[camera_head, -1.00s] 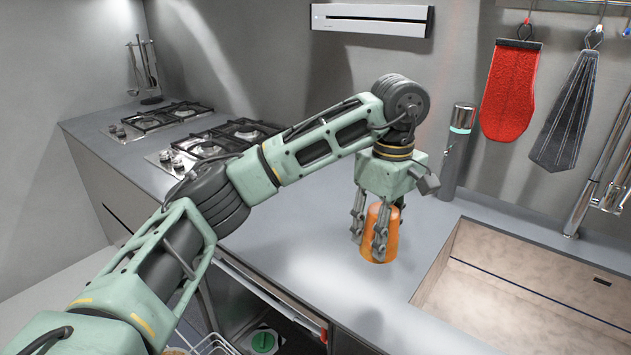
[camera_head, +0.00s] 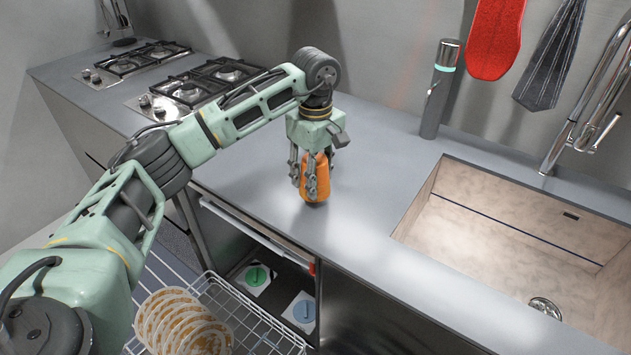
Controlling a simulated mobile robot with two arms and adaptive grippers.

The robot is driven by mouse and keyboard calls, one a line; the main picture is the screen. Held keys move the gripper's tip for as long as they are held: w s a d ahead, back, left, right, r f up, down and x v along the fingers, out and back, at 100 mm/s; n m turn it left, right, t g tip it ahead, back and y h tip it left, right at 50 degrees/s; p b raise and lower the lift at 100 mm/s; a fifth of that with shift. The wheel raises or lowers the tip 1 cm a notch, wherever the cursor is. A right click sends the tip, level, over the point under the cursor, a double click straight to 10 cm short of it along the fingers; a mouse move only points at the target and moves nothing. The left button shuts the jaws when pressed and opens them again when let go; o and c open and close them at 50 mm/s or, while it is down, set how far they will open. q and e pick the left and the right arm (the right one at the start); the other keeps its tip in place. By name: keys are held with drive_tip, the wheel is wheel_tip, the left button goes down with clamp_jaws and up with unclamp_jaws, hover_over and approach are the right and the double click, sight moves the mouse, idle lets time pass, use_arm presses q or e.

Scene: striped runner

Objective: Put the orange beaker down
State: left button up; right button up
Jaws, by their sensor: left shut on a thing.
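The orange beaker (camera_head: 316,187) is upright at the grey counter (camera_head: 365,190), left of the sink. My left gripper (camera_head: 310,190) comes down over it from above, with its fingers shut around the beaker's sides. The fingers hide part of the beaker. Its base looks at or very near the counter surface; I cannot tell for certain whether it touches. My right gripper is not in view.
A sink (camera_head: 500,235) lies to the right, with a tap (camera_head: 590,110) behind it. A dark cylinder (camera_head: 439,90) stands by the wall. Gas burners (camera_head: 205,80) are at the left. Below, a wire rack (camera_head: 255,325) holds patterned plates (camera_head: 180,322). The counter around the beaker is clear.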

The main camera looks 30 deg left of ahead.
use_arm(q)
wheel_tip(320, 180, down, 2)
drive_tip(key=shift+f+p, duration=0.25)
drive_tip(key=shift+p, duration=0.05)
drive_tip(key=shift+f, duration=0.3)
drive_tip(key=o, duration=1.1)
drive_tip(key=shift+r, duration=0.3)
wheel_tip(320, 180, up, 12)
drive_tip(key=shift+f+b, duration=0.1)
drive_tip(key=shift+b, duration=1)
